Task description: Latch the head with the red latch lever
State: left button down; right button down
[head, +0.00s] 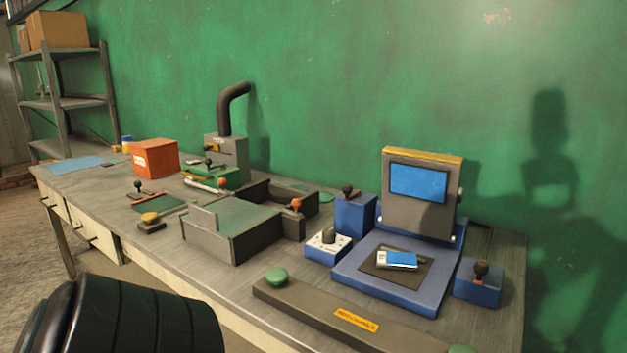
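A grey head (421,190) with a blue screen and a yellow top edge stands raised at the back of a blue base (385,296). A phone-like device (397,260) lies on the dark pad of that base. A lever with an orange-red knob (296,204) stands on the grey open box left of it. Another lever with a red knob (222,184) lies at the small green machine (212,178) further back. I cannot tell which is the red latch lever. Neither gripper shows; a black ribbed part of my arm fills the lower left.
Blue blocks with dark knobs flank the base, at left (354,214) and right (478,284). A dark bar (335,312) with green buttons runs along the front edge. A white-topped switch box (328,245) and an orange box (155,158) also stand on the bench.

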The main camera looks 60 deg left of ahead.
aim_at(347, 189)
jog(key=k+j, duration=0.2)
jog(key=j, duration=0.2)
jog(key=k+j, duration=0.2)
jog(key=j, duration=0.2)
jog(key=k+j, duration=0.2)
jog(key=j, duration=0.2)
jog(key=k+j, duration=0.2)
jog(key=j, duration=0.2)
